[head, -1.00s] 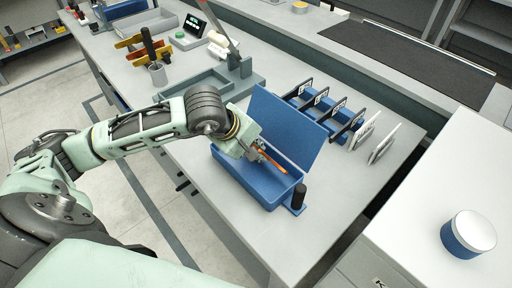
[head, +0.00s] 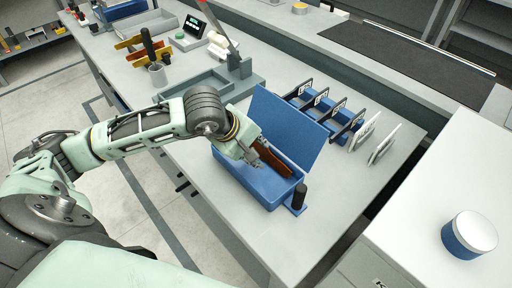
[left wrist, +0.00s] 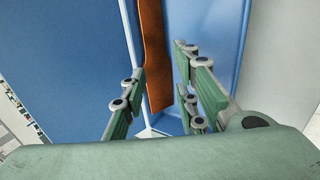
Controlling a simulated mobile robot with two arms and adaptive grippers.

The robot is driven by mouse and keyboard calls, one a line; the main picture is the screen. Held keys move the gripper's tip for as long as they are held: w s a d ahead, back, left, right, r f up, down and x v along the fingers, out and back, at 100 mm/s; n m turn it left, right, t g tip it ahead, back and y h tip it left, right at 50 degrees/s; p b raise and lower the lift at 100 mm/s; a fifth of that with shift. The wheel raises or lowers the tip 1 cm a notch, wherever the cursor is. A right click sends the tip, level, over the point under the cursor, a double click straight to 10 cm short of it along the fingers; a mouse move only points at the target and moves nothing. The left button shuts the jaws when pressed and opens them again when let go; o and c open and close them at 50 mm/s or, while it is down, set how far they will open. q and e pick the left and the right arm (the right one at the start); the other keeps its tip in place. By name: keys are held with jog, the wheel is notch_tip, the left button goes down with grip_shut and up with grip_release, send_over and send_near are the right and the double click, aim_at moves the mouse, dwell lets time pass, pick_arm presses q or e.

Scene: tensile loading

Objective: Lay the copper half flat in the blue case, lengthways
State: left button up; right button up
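The blue case (head: 232,174) stands on the bench with its lid (head: 284,128) raised. The copper half (head: 278,162) is a reddish-brown strip lying lengthways in the case, along the lid side. I cannot tell if it is fully flat or leans on the wall. In the left wrist view the copper half (left wrist: 154,50) runs away from me, its near end between the fingers. My left gripper (head: 252,160) is over the case's left end; in the left wrist view the gripper (left wrist: 160,90) has its fingers apart, with gaps beside the strip. My right gripper is out of view.
A black cylinder (head: 299,196) stands at the case's near right corner. Behind the lid is a blue rack (head: 318,108) with several upright plates. A grey tray (head: 200,88) lies further back. The bench in front right of the case is clear.

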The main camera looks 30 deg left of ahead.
pick_arm(q)
jog(key=s+a+r+p, duration=0.1)
jog(key=s+r+p, duration=0.1)
jog(key=r, duration=0.8)
jog(key=s+a+r+p, duration=0.1)
jog(key=s+r+p, duration=0.2)
jog(key=r, duration=0.7)
jog(key=shift+s+r+p, duration=0.15)
jog(key=shift+s+p, duration=0.2)
jog(key=shift+p, duration=0.45)
